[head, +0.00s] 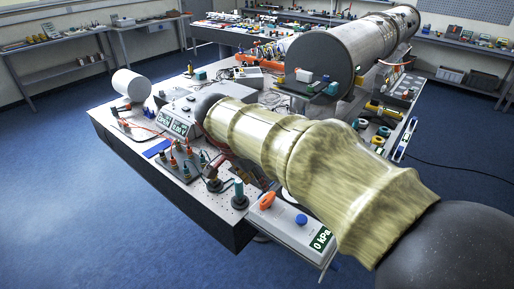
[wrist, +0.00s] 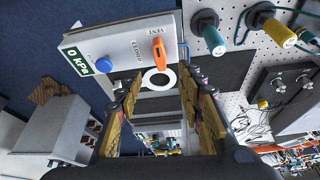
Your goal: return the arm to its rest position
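My arm (head: 290,150), in a pale yellow-green cover, reaches from the lower right of the head view across the table's near side to a dark joint at upper left. My gripper (wrist: 163,95) shows in the wrist view with its two yellow-padded fingers apart and nothing seen between them. A grey pressure panel (wrist: 116,35) with a 0 kPa display, a blue button (wrist: 104,64) and an orange lever (wrist: 159,50) lies ahead of the fingers. I cannot tell whether the fingers touch anything.
The table (head: 215,225) holds a large metal pipe (head: 345,50), a white cylinder (head: 131,85), a meter (head: 180,127) and several plugs and cables. The pressure panel (head: 292,228) sits at the near edge, close below my arm. Blue floor (head: 60,190) is open at the left.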

